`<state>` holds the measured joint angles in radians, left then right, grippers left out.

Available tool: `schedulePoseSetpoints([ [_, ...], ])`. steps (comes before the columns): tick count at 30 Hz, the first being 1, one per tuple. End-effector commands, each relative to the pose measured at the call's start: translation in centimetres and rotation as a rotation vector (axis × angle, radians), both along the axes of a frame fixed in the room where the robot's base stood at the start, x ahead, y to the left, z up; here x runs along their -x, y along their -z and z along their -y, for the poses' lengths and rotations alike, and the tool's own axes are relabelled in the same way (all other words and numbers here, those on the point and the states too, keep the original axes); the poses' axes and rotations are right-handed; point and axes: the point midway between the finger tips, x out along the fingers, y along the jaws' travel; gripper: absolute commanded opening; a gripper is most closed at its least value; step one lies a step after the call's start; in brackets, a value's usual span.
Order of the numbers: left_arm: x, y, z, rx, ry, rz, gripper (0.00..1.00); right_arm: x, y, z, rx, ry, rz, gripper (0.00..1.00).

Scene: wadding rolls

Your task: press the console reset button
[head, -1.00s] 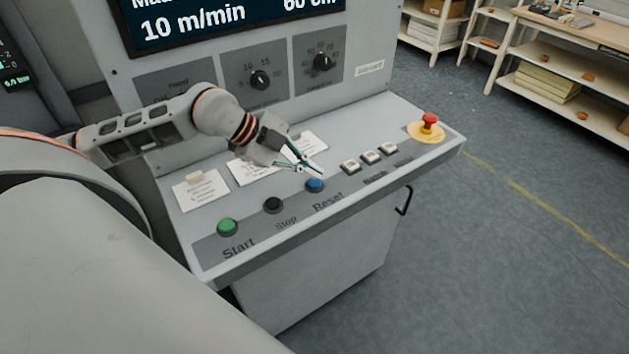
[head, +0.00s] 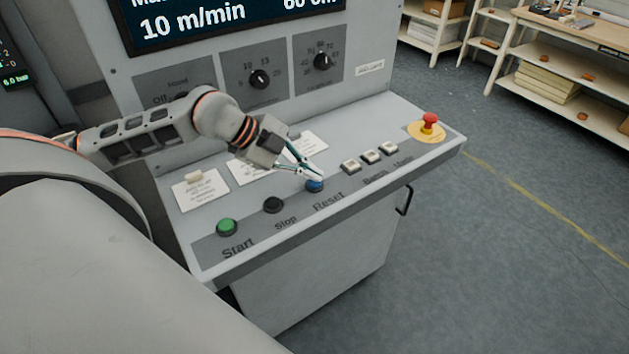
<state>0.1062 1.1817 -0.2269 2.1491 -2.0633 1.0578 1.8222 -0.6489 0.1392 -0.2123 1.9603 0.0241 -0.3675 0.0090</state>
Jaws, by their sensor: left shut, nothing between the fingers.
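The blue reset button (head: 314,187) sits on the console's sloped panel (head: 372,195), above the printed word Reset. My left gripper (head: 318,177) is shut and empty, with its fingertips right at the top of the blue button and hiding part of it. I cannot tell whether the tips touch the button or hover just above it. My right gripper is not in view.
A black Stop button (head: 273,205) and a green Start button (head: 227,227) lie to the left. Several white push buttons (head: 369,156) and a red emergency stop (head: 429,121) lie to the right. Paper labels (head: 201,192) lie behind. A black handle (head: 404,201) sticks out in front.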

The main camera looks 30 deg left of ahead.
Motion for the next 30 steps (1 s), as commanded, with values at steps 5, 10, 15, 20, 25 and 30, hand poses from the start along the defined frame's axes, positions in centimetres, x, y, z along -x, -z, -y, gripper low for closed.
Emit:
schedulePoseSetpoints([
  [5, 0.01, 0.06, 0.00, 0.000, 0.000, 0.000, 0.00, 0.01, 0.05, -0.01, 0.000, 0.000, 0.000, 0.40],
  [10, 0.01, 0.25, 0.01, 0.000, 0.000, 0.000, 0.00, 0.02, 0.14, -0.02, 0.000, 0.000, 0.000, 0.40],
  [15, 0.01, 0.44, 0.00, 0.000, 0.000, 0.000, 0.00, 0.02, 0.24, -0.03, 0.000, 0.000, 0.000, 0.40],
  [20, 0.01, 0.61, 0.00, 0.000, 0.000, 0.000, 0.00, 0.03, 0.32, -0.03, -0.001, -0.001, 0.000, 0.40],
  [25, 0.01, 0.82, -0.01, 0.000, 0.001, -0.001, 0.00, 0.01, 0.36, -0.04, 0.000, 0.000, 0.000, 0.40],
  [30, 0.02, 0.99, -0.01, -0.001, -0.001, -0.001, 0.00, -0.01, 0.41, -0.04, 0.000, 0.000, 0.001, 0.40],
])
